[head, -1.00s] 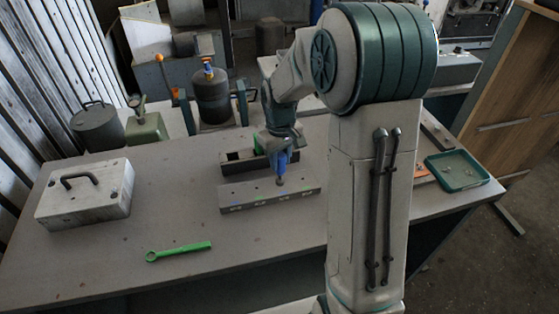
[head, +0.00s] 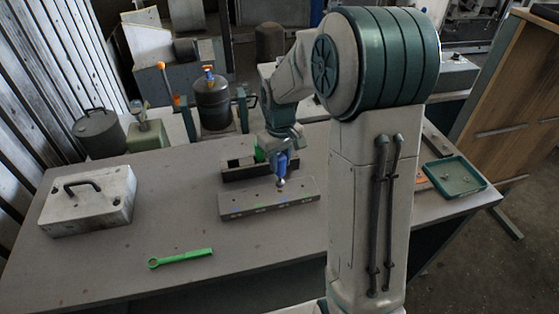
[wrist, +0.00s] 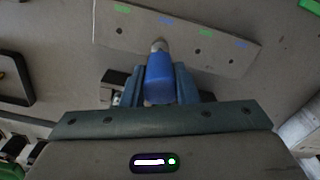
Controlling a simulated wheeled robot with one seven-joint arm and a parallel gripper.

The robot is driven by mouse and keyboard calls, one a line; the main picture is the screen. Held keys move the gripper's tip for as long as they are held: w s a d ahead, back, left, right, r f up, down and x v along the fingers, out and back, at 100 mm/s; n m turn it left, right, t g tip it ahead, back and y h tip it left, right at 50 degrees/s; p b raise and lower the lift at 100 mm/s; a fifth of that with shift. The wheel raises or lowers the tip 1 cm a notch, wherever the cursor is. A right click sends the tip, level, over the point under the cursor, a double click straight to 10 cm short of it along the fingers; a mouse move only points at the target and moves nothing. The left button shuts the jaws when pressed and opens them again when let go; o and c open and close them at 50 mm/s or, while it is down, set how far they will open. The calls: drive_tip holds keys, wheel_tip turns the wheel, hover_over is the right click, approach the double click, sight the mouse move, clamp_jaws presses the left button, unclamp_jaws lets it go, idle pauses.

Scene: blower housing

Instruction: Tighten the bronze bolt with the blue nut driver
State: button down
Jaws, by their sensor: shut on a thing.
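My gripper (head: 279,150) is shut on the blue nut driver (head: 281,168), which hangs upright, silver socket down, over the grey bar (head: 240,210) on the bench. The driver (wrist: 160,78) also shows between the fingers in the wrist view, its socket against the bar (wrist: 225,58). The bar has dark holes and green and blue marks. A tiny brownish spot lies just under the socket in the head view; it may be the bronze bolt, but it is too small to be sure. I cannot tell whether the socket touches it.
A dark open holder (head: 236,172) with a green item (head: 259,155) stands behind the bar. A green ring wrench (head: 182,258) lies at the front. A grey block with a handle (head: 88,205) is left; a green tray (head: 455,177) is right. Bench space left of the bar is clear.

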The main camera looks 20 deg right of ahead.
drive_tip(key=shift+r+p, duration=1.85)
drive_tip(key=shift+r, duration=0.95)
drive_tip(key=shift+f, duration=0.1)
